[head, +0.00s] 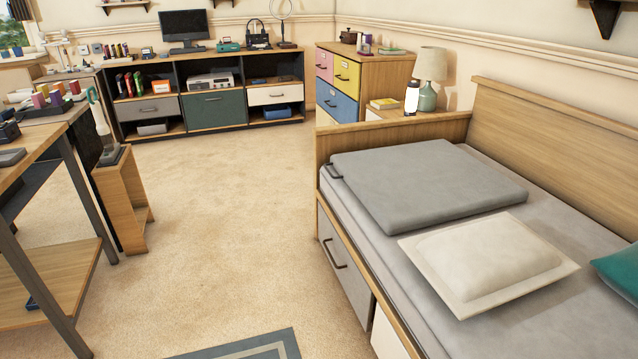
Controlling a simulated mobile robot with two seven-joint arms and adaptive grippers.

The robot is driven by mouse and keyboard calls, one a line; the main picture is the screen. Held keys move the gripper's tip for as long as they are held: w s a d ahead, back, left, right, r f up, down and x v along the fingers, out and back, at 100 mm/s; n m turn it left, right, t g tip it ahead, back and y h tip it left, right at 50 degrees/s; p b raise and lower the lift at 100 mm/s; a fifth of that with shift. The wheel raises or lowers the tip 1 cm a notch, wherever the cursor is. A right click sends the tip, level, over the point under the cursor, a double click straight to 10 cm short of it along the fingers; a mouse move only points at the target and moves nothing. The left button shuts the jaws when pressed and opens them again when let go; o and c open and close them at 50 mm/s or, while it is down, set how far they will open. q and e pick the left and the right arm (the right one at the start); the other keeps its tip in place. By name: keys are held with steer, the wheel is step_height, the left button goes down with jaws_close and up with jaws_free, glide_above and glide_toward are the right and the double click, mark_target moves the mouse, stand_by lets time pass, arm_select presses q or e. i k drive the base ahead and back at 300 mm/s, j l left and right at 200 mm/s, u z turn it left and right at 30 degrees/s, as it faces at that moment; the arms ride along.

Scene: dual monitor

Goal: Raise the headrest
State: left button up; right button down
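The headrest appears to be the grey padded panel (425,185) lying flat at the far end of the daybed (560,330). A dark handle (334,171) sticks out at its left edge. A cream pillow (487,262) lies on the mattress in front of the panel, close to its near edge. Neither of my grippers shows in the head view.
The daybed has a wooden back and end board, with a grey drawer (345,268) in its side. A desk (40,145) with metal legs stands at the left. A wooden stand (125,195) is beside it. The carpet (225,215) between is clear up to the shelves (215,100).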

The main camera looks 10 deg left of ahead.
mark_target(413, 186)
steer(key=i+j, duration=0.15)
steer(key=j, duration=0.2)
steer(key=i+j+z, duration=0.15)
steer(key=i+j, duration=0.2)
steer(key=j, duration=0.3)
steer(key=i+j+z, duration=0.15)
steer(key=j, duration=0.2)
steer(key=i+j, duration=0.15)
steer(key=j, duration=0.2)
steer(key=i+j+z, duration=0.1)
steer(key=j, duration=0.25)
steer(key=i+j, duration=0.2)
steer(key=i+j+z, duration=0.15)
steer(key=j, duration=0.3)
steer(key=i+j, duration=0.2)
steer(key=j, duration=0.15)
steer(key=i+j+z, duration=0.15)
steer(key=j, duration=0.15)
steer(key=i+j, duration=0.2)
steer(key=j, duration=0.2)
steer(key=i+j+z, duration=0.15)
steer(key=j, duration=0.2)
steer(key=i+j, duration=0.1)
steer(key=j, duration=0.85)
steer(key=i+z, duration=0.05)
